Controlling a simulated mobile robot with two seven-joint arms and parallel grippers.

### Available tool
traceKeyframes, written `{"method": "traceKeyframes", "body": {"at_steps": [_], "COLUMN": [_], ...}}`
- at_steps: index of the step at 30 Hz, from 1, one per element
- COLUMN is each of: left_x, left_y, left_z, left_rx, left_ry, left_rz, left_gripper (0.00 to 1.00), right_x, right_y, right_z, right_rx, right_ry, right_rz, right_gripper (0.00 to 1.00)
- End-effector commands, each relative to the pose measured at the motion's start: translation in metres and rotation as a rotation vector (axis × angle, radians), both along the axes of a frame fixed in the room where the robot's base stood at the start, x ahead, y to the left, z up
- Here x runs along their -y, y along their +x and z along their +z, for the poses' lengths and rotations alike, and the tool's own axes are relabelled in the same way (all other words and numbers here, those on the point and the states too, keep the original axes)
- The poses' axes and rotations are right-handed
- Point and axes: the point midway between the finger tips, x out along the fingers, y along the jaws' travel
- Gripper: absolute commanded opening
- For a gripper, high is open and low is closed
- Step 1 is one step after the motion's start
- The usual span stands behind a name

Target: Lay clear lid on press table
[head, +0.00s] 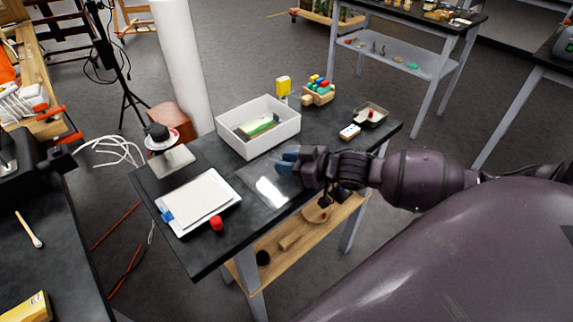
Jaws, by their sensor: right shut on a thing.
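The clear lid (268,190) is a see-through sheet with a bright reflection, over the middle of a dark-topped table (213,252). My right gripper (287,163), with blue fingertips, reaches in from the right and is shut on the lid's right edge. Whether the lid touches the tabletop is hard to tell. My left gripper is not in view.
A white tray with a pale board (203,196) lies left of the lid, beside a red cap (216,223). Behind stand a white box (230,142), a knobbed device (163,143) and a wooden block holder (318,93). Another bench (50,222) is at left.

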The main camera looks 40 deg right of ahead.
Motion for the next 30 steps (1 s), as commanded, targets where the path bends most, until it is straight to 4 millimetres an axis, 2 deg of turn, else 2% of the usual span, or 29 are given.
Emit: {"method": "traceKeyframes", "body": {"at_steps": [12, 13, 18, 30], "left_x": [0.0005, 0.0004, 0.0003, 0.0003], "left_y": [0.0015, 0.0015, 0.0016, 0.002], "left_z": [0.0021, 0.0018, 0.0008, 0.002], "left_rx": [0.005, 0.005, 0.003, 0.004], "left_ry": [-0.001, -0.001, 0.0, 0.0], "left_rz": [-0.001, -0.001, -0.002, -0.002], "left_gripper": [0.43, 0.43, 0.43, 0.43], "right_x": [-0.0003, -0.0003, -0.0002, 0.0023], "right_y": [0.0002, 0.0002, 0.0002, -0.0042], "right_z": [-0.0061, -0.0065, -0.0059, -0.0019], "right_rx": [0.002, 0.002, 0.002, 0.0], "right_ry": [0.001, 0.001, 0.001, -0.001], "right_rz": [0.001, 0.001, 0.001, 0.0], "right_gripper": [0.04, 0.3, 0.54, 0.54]}}
